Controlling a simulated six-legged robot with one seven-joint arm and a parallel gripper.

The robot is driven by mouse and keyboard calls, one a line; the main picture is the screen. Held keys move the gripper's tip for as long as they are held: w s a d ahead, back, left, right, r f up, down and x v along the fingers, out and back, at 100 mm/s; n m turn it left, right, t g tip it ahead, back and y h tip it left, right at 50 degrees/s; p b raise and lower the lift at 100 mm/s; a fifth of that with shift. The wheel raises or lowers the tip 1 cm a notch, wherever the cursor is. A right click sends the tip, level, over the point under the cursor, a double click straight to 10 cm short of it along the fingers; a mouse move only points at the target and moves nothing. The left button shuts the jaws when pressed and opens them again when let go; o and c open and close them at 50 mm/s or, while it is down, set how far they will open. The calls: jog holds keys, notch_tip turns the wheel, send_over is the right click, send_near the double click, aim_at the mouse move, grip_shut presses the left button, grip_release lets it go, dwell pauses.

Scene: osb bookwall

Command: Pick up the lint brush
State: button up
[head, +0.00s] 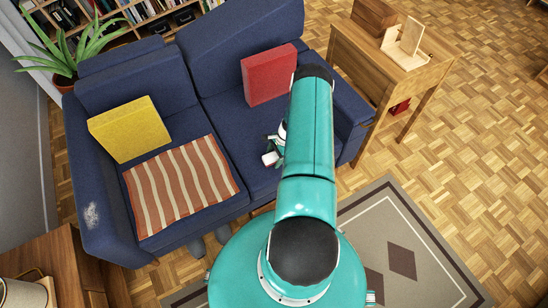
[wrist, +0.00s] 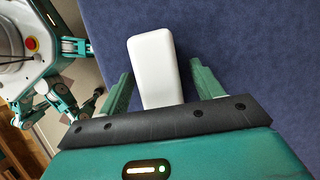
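A white, round-cornered object, seemingly the lint brush (wrist: 157,68), lies on the blue sofa seat in the wrist view. My gripper (wrist: 162,72) is open, with one green finger on each side of its near part. A narrow gap shows at the right finger; the left finger is very close to it, and I cannot tell whether they touch. The object's near end is hidden behind my gripper's dark edge.
The blue sofa (head: 185,88) holds a yellow cushion (head: 130,129), a striped brown cloth (head: 180,186) and a red cushion (head: 268,75). A wooden side table (head: 385,58) stands to the right. A patterned rug (head: 395,235) lies on the open parquet floor.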

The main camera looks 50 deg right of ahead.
aim_at(272, 156)
jog(key=c, duration=1)
jog(key=shift+r, duration=0.1)
jog(key=shift+r, duration=0.2)
notch_tip(272, 156, up, 3)
jog(key=shift+r, duration=0.1)
jog(key=s+a+r, duration=0.8)
jog(key=a+r, duration=0.1)
jog(key=a, duration=0.2)
jog(key=shift+s+r, duration=0.25)
jog(key=shift+s, duration=0.05)
